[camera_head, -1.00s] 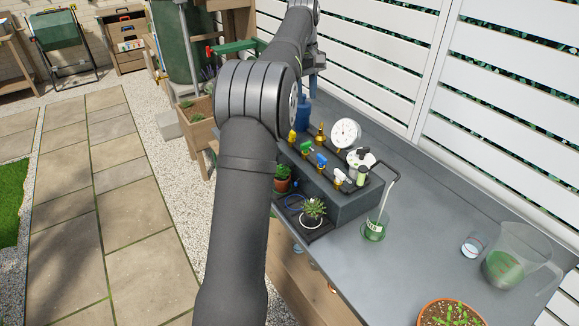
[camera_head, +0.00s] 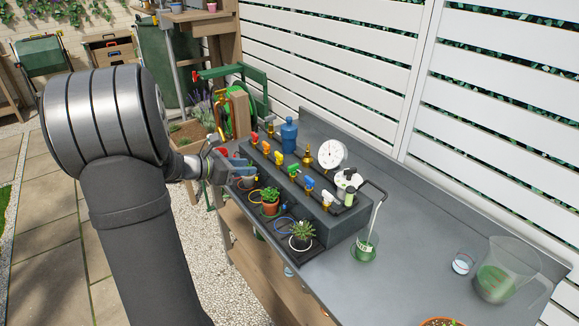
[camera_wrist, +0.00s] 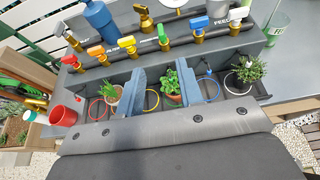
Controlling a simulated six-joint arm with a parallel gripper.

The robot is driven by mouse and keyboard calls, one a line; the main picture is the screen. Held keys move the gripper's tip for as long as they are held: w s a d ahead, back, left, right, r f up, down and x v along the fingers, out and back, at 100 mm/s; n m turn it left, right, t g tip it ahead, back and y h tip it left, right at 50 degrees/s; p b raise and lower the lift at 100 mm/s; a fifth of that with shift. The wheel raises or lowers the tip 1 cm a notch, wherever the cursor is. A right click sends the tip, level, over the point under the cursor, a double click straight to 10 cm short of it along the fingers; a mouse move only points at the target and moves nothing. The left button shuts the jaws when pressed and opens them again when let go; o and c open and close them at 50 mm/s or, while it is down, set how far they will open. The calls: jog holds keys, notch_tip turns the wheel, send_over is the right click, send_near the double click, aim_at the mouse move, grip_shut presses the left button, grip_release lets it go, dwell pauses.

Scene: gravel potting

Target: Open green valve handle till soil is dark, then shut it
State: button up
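The green valve handle (camera_head: 294,170) is on the dark manifold box (camera_head: 342,226), between the yellow handle (camera_head: 279,157) and the blue handle (camera_head: 309,183). In the wrist view the green handle (camera_wrist: 163,32) stands beyond my fingers, apart from them. My gripper (camera_head: 242,168) is left of the valve row; in the wrist view my gripper (camera_wrist: 163,62) is open and empty, its blue-grey fingers spread. A leafy potted plant (camera_wrist: 171,84) shows between the fingers, below the valves. A spiky plant (camera_wrist: 248,70) stands to its right. Foliage mostly hides the soil, so its darkness cannot be told.
Red (camera_wrist: 69,60), orange (camera_wrist: 97,50) and white (camera_wrist: 236,14) handles share the row.

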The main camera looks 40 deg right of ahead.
aim_at(292, 166)
jog(key=x, duration=1.7)
jog(key=shift+f, duration=0.1)
jog(key=shift+c, duration=0.4)
grip_shut()
